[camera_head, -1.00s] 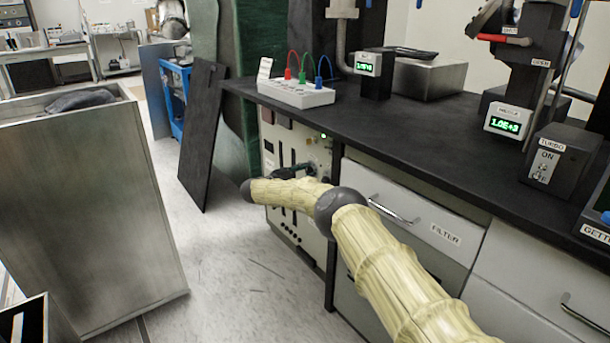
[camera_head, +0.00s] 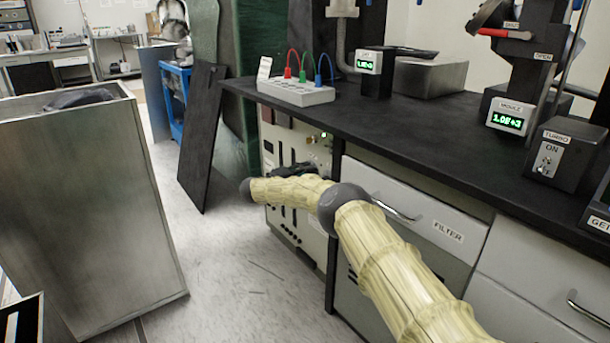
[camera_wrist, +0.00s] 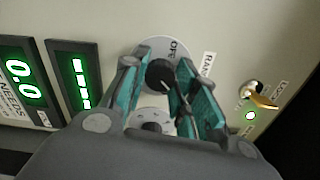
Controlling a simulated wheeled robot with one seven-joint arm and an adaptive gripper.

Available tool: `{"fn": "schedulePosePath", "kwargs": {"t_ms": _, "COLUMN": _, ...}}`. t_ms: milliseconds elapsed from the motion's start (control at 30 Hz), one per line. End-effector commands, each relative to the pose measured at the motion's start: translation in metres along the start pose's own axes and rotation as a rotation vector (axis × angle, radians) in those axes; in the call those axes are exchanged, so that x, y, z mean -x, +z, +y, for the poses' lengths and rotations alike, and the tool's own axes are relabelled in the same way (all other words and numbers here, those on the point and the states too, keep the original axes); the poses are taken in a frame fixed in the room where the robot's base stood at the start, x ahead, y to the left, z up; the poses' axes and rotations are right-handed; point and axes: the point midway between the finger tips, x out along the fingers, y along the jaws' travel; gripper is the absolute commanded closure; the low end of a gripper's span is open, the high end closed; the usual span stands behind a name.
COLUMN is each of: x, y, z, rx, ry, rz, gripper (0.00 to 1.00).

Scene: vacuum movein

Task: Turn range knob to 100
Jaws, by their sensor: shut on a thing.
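The black range knob (camera_wrist: 160,75) sits on a round grey dial plate (camera_wrist: 150,50) marked "OFF". A label beside it, partly hidden, begins "RAN" (camera_wrist: 208,64). My gripper (camera_wrist: 172,88) is shut on the range knob, with its teal-padded fingers on either side. In the head view, my gripper (camera_head: 295,170) is at the front panel (camera_head: 285,150) under the bench, and my arm hides part of the panel.
Beside the knob are two green displays, one reading 0.0 (camera_wrist: 20,80) and one with bars (camera_wrist: 80,83). A toggle switch (camera_wrist: 262,97) and a lit green lamp (camera_wrist: 250,116) lie to the right. The filter drawer (camera_head: 415,210) is close to my arm.

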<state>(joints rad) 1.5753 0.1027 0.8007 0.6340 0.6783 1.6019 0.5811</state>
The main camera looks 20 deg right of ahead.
Motion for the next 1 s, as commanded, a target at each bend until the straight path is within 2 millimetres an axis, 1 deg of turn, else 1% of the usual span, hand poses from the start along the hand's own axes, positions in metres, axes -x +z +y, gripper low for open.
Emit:
{"fn": "schedulePosePath", "kwargs": {"t_ms": 33, "x": 0.0020, "y": -0.0013, "z": 0.0045, "rx": -0.037, "ry": 0.003, "rz": 0.002, "gripper": 0.95}}
{"fn": "schedulePosePath", "kwargs": {"t_ms": 200, "x": 0.0024, "y": -0.0014, "z": 0.0053, "rx": -0.179, "ry": 0.003, "rz": 0.002, "gripper": 0.95}}
{"fn": "schedulePosePath", "kwargs": {"t_ms": 500, "x": 0.0027, "y": -0.0017, "z": 0.0059, "rx": -0.357, "ry": 0.003, "rz": 0.002, "gripper": 0.95}}
{"fn": "schedulePosePath", "kwargs": {"t_ms": 700, "x": 0.0027, "y": -0.0018, "z": 0.0060, "rx": -0.417, "ry": 0.003, "rz": 0.002, "gripper": 0.95}}
{"fn": "schedulePosePath", "kwargs": {"t_ms": 1000, "x": 0.0027, "y": -0.0020, "z": 0.0062, "rx": -0.440, "ry": 0.004, "rz": 0.003, "gripper": 0.95}}
